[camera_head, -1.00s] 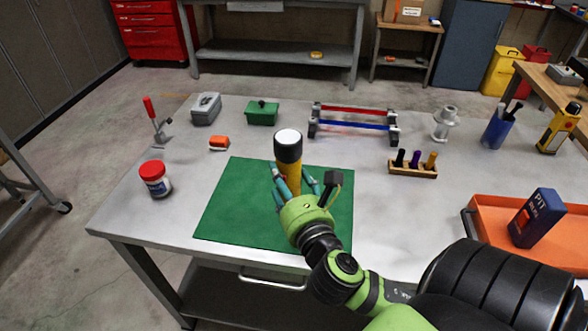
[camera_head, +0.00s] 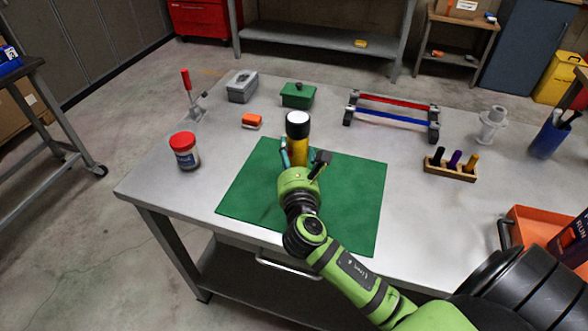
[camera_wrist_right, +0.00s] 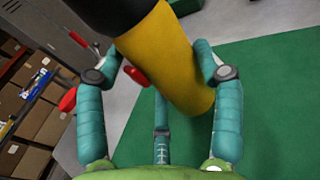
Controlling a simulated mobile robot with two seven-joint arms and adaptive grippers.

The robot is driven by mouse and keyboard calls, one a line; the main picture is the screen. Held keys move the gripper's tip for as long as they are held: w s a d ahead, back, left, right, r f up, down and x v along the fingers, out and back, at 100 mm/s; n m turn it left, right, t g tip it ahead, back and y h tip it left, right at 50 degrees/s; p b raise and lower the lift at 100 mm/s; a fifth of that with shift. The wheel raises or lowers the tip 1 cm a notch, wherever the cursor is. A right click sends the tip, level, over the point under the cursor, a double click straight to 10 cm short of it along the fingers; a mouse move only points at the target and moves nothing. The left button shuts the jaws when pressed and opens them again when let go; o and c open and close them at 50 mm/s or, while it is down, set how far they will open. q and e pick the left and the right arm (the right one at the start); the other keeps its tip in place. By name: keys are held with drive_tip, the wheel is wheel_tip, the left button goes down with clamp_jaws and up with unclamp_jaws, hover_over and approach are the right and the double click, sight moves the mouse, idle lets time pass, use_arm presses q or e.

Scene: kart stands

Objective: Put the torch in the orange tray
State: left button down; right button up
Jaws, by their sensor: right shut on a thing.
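The torch (camera_head: 298,138) is yellow with a black head and a pale lens, held upright over the green mat (camera_head: 250,192). My right gripper (camera_head: 300,158) is shut on its yellow body. In the right wrist view the teal fingers stand on both sides of the yellow torch body (camera_wrist_right: 172,60), with the black head at the top edge. I cannot tell whether the torch's lower end touches the mat. The orange tray (camera_head: 530,222) is at the right edge, partly cut off and partly hidden by my arm. My left gripper is not in view.
A dark box (camera_head: 572,240) stands in the tray. A red-lidded jar (camera_head: 185,152) is left of the mat. Bare tabletop lies right of the mat.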

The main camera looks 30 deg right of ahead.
drive_tip(key=shift+f+b, duration=0.35)
drive_tip(key=shift+f, duration=1.6)
drive_tip(key=shift+f, duration=0.15)
drive_tip(key=o, duration=1.4)
drive_tip(key=shift+c, duration=0.2)
